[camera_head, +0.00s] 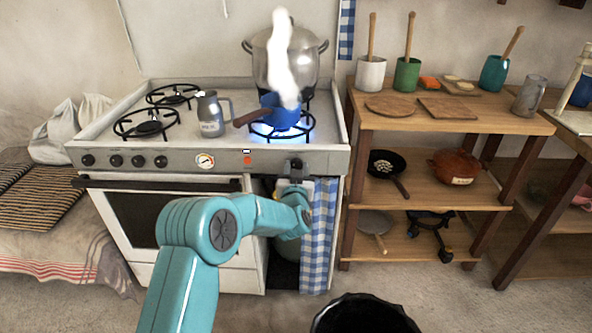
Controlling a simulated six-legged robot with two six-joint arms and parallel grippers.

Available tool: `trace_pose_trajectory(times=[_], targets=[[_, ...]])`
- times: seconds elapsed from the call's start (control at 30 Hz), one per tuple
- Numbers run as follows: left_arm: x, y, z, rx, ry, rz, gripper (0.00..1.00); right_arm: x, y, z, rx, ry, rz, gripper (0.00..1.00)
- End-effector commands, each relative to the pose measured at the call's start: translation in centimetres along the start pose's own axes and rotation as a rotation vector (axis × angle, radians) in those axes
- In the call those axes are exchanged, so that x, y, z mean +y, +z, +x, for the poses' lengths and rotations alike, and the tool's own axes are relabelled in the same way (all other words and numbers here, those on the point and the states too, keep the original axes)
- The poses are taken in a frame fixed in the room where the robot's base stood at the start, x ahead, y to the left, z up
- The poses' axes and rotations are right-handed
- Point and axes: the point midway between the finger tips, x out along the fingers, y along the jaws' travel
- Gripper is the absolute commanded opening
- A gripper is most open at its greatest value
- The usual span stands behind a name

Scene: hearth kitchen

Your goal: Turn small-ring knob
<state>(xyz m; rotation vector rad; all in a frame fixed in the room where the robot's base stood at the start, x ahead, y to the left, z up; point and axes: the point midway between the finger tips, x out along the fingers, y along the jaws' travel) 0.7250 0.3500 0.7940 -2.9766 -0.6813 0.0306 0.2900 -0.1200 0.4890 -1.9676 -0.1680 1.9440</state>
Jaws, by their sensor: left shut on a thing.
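The white stove (190,182) has a front panel with several dark knobs (138,161) at its left, a round gauge (205,161) and a red button (247,160). One more dark knob (297,162) sits at the panel's right end. My left gripper (296,170) is at this knob, shut on it and partly hiding it. The knob's marking and turn angle cannot be read. Above it, a blue flame burns at the front right ring (305,134), under a small blue pot (283,118) with white steam rising. My right gripper is not in view.
A large lidded steel pot (286,60) stands behind the blue pot. A metal jug (210,114) stands on the hob beside the blue pot's brown handle. A blue checked cloth (318,235) hangs right of my arm. A wooden shelf (455,125) stands close at the right.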

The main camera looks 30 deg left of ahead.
Motion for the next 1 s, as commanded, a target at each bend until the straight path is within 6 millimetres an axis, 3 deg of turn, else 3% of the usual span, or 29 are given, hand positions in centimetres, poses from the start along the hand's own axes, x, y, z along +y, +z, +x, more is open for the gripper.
trace_pose_trajectory(times=[0.5, 1.0], targets=[[0.2, 0.0, 0.0, -0.001, 0.0, 0.461, 0.11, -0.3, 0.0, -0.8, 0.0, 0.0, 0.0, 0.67], [0.2, 0.1, 0.0, 0.0, 0.0, 0.691, 0.11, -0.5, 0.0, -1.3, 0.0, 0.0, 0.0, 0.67]])
